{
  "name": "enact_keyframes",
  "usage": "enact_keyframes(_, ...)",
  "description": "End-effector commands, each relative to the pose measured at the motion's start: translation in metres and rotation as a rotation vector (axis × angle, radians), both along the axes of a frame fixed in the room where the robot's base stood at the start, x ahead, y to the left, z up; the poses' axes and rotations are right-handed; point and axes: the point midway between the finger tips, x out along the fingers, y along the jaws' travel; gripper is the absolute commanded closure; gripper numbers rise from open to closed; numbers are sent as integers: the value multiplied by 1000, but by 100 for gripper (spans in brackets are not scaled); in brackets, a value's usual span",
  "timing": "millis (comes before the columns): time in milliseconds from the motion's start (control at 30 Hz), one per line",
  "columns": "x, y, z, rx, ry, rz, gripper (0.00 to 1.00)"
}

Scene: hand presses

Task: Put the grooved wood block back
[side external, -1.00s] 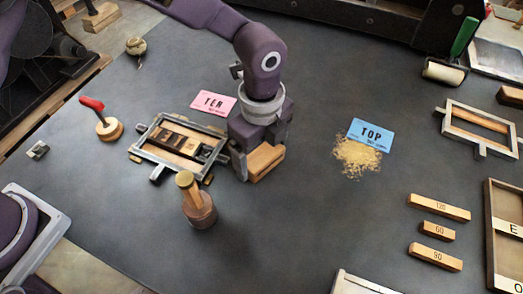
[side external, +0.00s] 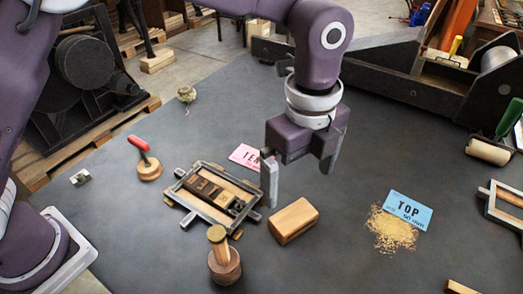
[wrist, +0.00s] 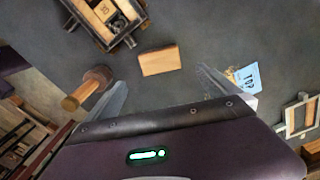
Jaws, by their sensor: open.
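A plain wood block (side external: 293,221) lies flat on the dark table, to the right of the metal frame. I cannot make out a groove on it. It also shows in the wrist view (wrist: 160,60), ahead of the gap between my fingers. My gripper (side external: 298,187) is open and empty, with its fingers apart above the block. In the wrist view my gripper (wrist: 161,78) has one finger to each side of the block, and nothing is between them.
The metal frame (side external: 177,207) holds dark and light pieces. A round wooden mallet (side external: 225,268) stands in front of it. A pink card (side external: 244,155) lies behind, partly hidden by my gripper. A blue TOP card (side external: 408,209) and tan crumbs (side external: 390,232) lie right. Table between block and crumbs is clear.

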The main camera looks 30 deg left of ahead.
Motion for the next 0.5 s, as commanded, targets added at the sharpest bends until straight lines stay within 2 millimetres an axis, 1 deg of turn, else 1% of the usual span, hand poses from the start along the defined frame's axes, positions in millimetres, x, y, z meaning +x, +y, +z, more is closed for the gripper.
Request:
enact_keyframes(167, 0, 0, 0, 0, 0, 1, 0)
enact_keyframes(233, 1, 7, 8, -5, -10, 34, 0)
enact_keyframes(267, 1, 15, 15, -10, -19, 72, 0)
enact_keyframes(367, -4, 61, 58, -45, -75, 308, 0)
enact_keyframes(400, -12, 87, 78, -66, -102, 444, 0)
enact_keyframes(467, -30, 127, 103, -107, -145, 663, 0)
enact_keyframes(500, -45, 152, 116, -139, -173, 816, 0)
